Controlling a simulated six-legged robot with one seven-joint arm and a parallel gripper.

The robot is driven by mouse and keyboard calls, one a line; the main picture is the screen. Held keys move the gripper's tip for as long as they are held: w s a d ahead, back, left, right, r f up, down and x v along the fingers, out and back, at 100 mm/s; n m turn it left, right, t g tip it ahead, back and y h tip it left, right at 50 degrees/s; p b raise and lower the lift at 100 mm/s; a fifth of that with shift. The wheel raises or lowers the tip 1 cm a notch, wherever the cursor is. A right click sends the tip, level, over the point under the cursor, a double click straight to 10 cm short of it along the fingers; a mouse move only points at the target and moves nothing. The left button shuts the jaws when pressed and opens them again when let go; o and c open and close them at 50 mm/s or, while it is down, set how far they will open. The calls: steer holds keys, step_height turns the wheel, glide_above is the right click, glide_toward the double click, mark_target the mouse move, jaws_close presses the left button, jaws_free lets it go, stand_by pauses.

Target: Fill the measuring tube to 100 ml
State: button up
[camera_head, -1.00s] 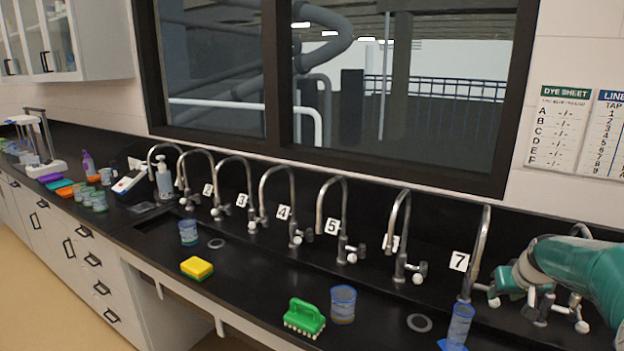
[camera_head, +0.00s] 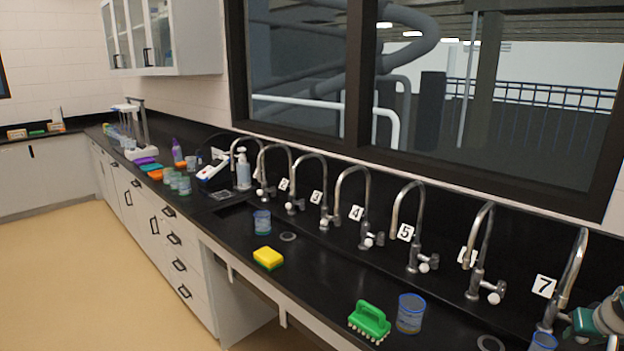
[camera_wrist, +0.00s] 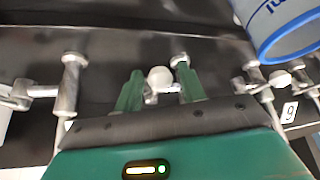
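The measuring tube, a clear cylinder with blue rim and markings, stands under the tap labelled 7. Its top shows at the bottom right of the head view (camera_head: 543,341), and its blue-rimmed end shows at the upper right of the wrist view (camera_wrist: 290,28). Its fill level cannot be read. My gripper (camera_wrist: 160,88) has its green fingers apart, with a round white tap knob (camera_wrist: 159,78) between their tips. I see gaps beside the knob. In the head view my gripper is partly cut off at the right edge, beside tap 7 (camera_head: 571,270).
Several more curved taps line the black sink bench to the left. A blue-rimmed beaker (camera_head: 410,313), a green brush (camera_head: 370,320), a yellow sponge (camera_head: 268,258) and another beaker (camera_head: 262,222) stand along the front. Other metal tap fittings (camera_wrist: 70,85) flank my fingers.

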steer(key=v, duration=0.7)
steer(key=shift+r, duration=0.25)
steer(key=shift+s+a, duration=0.15)
steer(key=shift+s, duration=0.05)
